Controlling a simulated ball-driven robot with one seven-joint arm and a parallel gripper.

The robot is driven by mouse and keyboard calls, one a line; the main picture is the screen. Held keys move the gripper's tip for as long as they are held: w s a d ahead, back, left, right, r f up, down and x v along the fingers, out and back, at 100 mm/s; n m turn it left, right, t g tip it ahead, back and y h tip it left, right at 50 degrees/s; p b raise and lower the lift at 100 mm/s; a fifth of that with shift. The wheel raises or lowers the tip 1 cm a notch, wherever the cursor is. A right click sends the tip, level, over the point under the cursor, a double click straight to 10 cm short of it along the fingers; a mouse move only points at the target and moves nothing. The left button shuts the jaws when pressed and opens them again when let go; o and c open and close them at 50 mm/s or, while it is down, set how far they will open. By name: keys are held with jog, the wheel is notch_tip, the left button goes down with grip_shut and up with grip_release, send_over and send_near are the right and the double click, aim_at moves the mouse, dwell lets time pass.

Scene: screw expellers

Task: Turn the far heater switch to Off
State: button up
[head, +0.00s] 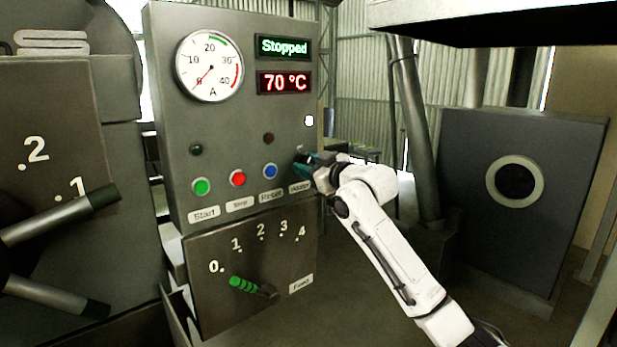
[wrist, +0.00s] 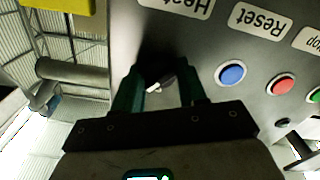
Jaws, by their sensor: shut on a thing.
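The control panel (head: 230,130) stands in front of me, with a label reading Heater (head: 300,187) at its lower right. My gripper (head: 304,160) is at the panel just above that label, with its dark green fingers against the switch. In the wrist view, which is upside down, my gripper (wrist: 160,88) has one finger on each side of the dark heater switch (wrist: 160,80), and a small white mark shows between them. The gripper is shut on the switch. The fingers and shadow hide most of it, so I cannot read its position.
Green (head: 201,187), red (head: 237,178) and blue (head: 270,171) buttons sit left of the switch. A white lamp (head: 309,120) is lit above it. The displays read Stopped (head: 283,47) and 70 °C (head: 284,82). A green-handled feed lever (head: 252,287) lies below.

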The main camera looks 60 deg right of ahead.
jog(key=shift+f+n+b, duration=0.1)
jog(key=shift+n+b, duration=2.9)
jog(key=shift+n, duration=0.7)
jog(key=o, duration=1)
jog(key=shift+o, duration=0.2)
jog(key=b+v, duration=0.1)
jog(key=v, duration=0.9)
jog(key=shift+s+b, duration=0.3)
jog(key=shift+s, duration=0.1)
